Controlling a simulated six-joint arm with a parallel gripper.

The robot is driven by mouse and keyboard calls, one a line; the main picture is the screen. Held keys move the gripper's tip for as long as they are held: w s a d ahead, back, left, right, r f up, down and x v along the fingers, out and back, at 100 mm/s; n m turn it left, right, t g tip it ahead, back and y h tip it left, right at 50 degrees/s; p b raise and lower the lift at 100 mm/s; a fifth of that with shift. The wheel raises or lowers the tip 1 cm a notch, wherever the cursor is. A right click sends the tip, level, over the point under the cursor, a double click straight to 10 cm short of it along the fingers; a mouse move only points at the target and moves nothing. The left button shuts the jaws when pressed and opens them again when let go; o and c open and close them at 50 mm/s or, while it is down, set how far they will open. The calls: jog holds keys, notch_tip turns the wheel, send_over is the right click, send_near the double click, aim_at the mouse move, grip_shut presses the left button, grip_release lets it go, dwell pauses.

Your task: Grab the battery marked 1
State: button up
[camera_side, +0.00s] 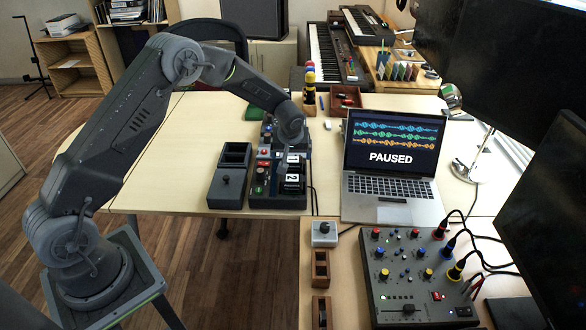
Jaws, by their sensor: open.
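A black charging station (277,201) stands on the pale table, left of the laptop. Two dark batteries with white labels sit in its right side, one behind the other. The front battery (292,187) is marked 2. The battery behind it (293,159) has a white label that seems to read 1; my arm's end partly covers the space just behind it. My gripper (296,142) is over the rear of the station, pointing down, close to the rear battery. Its fingers are small and dark here, but it is open and no battery is seen between them. Whether it touches anything, I cannot tell.
A dark open box (234,157) with a lidded front part (226,188) stands just left of the station. The laptop (390,165) reads PAUSED at the right. A mixer panel (410,275) with cables is at front right. The table's left part is clear.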

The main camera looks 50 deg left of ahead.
aim_at(293, 159)
jog(key=shift+d+x, duration=0.1)
jog(key=shift+x, duration=1.1)
jog(key=shift+d+x, duration=0.15)
jog(key=shift+x, duration=1)
jog(key=shift+w, duration=0.15)
jog(key=c, duration=1.2)
